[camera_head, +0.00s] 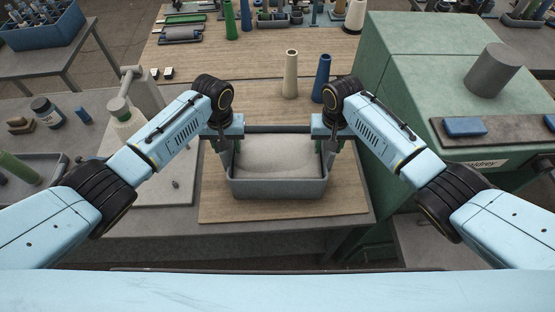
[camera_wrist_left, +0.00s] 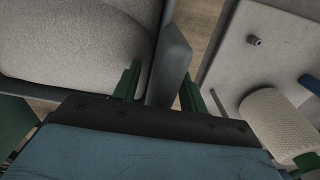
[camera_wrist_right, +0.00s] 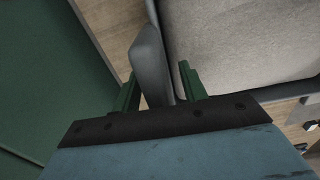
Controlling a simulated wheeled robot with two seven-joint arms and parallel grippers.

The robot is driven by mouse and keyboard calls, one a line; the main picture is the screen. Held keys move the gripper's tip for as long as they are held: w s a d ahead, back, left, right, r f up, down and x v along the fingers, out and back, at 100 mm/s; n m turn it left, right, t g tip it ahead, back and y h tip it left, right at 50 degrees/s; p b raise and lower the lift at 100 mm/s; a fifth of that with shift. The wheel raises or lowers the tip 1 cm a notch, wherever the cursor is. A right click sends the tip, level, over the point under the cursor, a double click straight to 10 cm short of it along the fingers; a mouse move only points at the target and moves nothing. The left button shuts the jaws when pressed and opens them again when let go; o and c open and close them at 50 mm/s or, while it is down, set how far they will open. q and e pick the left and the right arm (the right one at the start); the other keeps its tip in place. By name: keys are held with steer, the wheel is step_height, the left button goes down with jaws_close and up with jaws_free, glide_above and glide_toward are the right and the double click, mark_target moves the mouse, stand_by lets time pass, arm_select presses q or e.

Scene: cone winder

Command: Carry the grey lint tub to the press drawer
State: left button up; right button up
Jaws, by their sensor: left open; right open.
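The grey lint tub (camera_head: 278,188), filled with pale lint, stands on the wooden board in front of me. My left gripper (camera_head: 226,150) is at the tub's left end and my right gripper (camera_head: 330,150) at its right end. In the left wrist view the open green fingers (camera_wrist_left: 160,88) stand on either side of the tub's end wall (camera_wrist_left: 174,58). In the right wrist view the open fingers (camera_wrist_right: 160,88) likewise straddle the other end wall (camera_wrist_right: 150,60). Contact with the walls cannot be told. No press drawer can be made out for certain.
A green cabinet (camera_head: 400,62) stands close on the right, with a grey cylinder (camera_head: 492,70) and a blue block (camera_head: 464,126) on it. A cream cone (camera_head: 290,75) and a blue cone (camera_head: 321,78) stand behind the tub.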

arm_select(q)
steer(key=shift+c, duration=0.3)
arm_select(e)
steer(key=shift+c, duration=0.3)
arm_select(q)
jaws_close()
arm_select(e)
jaws_close()
